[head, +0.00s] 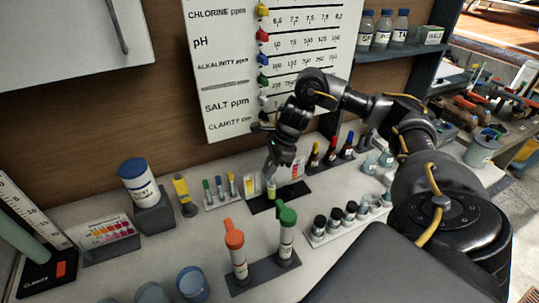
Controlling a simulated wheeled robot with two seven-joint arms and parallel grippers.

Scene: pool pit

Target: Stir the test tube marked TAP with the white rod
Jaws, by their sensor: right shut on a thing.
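My right gripper (273,166) reaches down from the right arm over a small black rack (262,206) in the middle of the bench. It is shut on the white rod, which is thin and mostly hidden by the fingers. Just below the fingertips a small test tube (270,190) with yellowish contents stands upright in the rack. I cannot read its marking, nor tell how deep the rod's tip is in it. My left gripper is not in view.
Orange-capped (237,256) and green-capped (286,236) tubes stand in a grey holder in front. Several dark-capped vials (335,219) stand to the right, and dropper bottles (331,152) behind. A blue-lidded jar (138,180) is at left. A wall chart (225,75) hangs behind.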

